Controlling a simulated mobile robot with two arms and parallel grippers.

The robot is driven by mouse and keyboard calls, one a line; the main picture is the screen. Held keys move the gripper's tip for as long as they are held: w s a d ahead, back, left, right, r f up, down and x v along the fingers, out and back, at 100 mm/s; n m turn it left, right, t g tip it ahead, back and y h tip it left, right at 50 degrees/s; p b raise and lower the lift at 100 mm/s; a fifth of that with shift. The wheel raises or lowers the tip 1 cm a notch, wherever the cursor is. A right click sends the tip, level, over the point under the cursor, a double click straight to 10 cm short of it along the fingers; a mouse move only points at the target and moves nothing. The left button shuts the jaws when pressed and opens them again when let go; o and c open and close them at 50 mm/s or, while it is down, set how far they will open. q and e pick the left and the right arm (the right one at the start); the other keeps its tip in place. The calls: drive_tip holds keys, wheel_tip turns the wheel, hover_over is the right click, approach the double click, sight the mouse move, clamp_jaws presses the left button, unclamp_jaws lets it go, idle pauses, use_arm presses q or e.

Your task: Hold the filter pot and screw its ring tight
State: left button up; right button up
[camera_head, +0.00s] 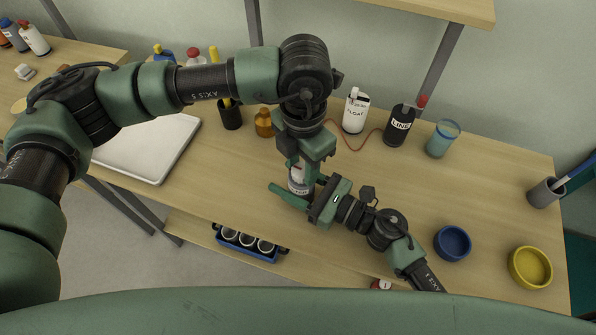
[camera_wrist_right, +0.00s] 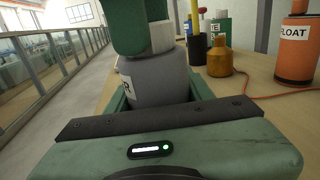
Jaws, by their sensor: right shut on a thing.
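The filter pot (camera_head: 297,178) stands upright near the table's front edge, mostly covered by my grippers. In the right wrist view it is a grey body (camera_wrist_right: 157,82) with part of a white label at its left. My right gripper (camera_head: 297,190) comes in from the lower right and is shut on the pot's body, one green finger on each side. My left gripper (camera_head: 303,160) points down from above at the pot's top. In the right wrist view its green fingers (camera_wrist_right: 140,28) and a white block are right over the pot.
Blue (camera_head: 453,243) and yellow (camera_head: 530,267) bowls stand right. A white board (camera_head: 150,146) lies left. Table between is clear.

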use_arm(q)
drive_tip(key=m, duration=0.4)
drive_tip(key=shift+m, duration=0.4)
drive_tip(key=m, duration=0.5)
drive_tip(key=o, duration=0.8)
drive_tip(key=n, duration=0.5)
drive_tip(key=shift+n, duration=0.3)
drive_tip(key=n, duration=0.4)
